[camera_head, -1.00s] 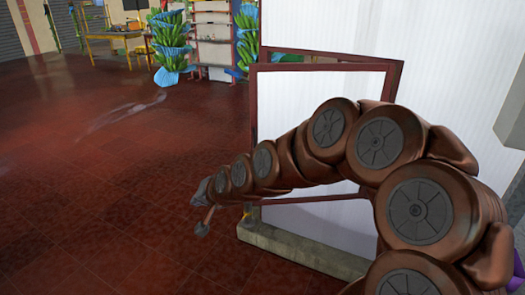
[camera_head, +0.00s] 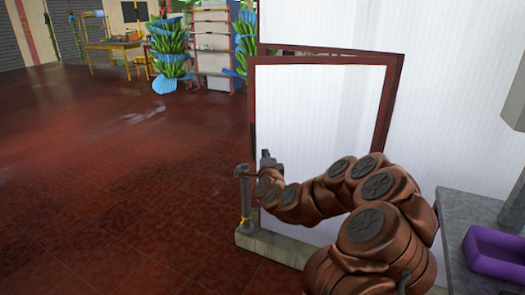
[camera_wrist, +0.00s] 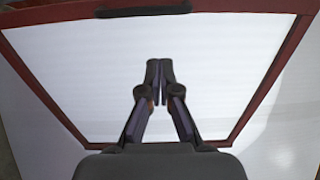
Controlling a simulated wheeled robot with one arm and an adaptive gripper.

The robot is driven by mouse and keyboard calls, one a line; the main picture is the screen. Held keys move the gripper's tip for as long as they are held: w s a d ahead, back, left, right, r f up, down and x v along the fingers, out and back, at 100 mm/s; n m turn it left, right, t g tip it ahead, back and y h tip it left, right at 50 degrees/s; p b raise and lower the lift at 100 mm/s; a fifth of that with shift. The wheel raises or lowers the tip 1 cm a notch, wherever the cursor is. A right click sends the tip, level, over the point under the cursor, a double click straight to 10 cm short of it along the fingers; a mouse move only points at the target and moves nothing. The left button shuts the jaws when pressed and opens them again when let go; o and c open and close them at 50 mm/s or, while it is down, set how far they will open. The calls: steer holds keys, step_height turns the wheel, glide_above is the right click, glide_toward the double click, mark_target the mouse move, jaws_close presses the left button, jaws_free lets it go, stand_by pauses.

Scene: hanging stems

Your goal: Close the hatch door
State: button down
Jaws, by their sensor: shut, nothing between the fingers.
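The hatch door (camera_head: 320,105) is a white panel with a dark red frame, right of centre in the head view. Its frame looks slightly offset from a second red edge behind its top, so it seems a little ajar; I cannot tell how far. My gripper (camera_head: 268,160) is near the door's left edge, with its fingers up. In the wrist view my gripper (camera_wrist: 159,68) is shut and empty, its fingertips together before the white panel (camera_wrist: 225,70). A dark handle-like bar (camera_wrist: 145,11) is at the panel's top edge. Contact with the door cannot be told.
A grey post (camera_head: 243,195) with a yellow band stands left of my gripper, on a concrete curb (camera_head: 280,248). A grey counter (camera_head: 455,210) with a purple bin (camera_head: 495,250) is at right. Banana bunches (camera_head: 170,50) hang far back. The red tiled floor at left is open.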

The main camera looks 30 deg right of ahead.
steer(key=p, duration=0.1)
glide_toward(261, 135)
steer(key=p+x, duration=0.1)
steer(key=x, duration=0.3)
steer(key=shift+w+d+f, duration=0.1)
steer(key=shift+w+f, duration=0.05)
steer(key=shift+w, duration=0.2)
steer(key=shift+w+d, duration=0.25)
steer(key=shift+w, duration=0.05)
steer(key=shift+p+x, duration=0.3)
steer(key=shift+x, duration=0.55)
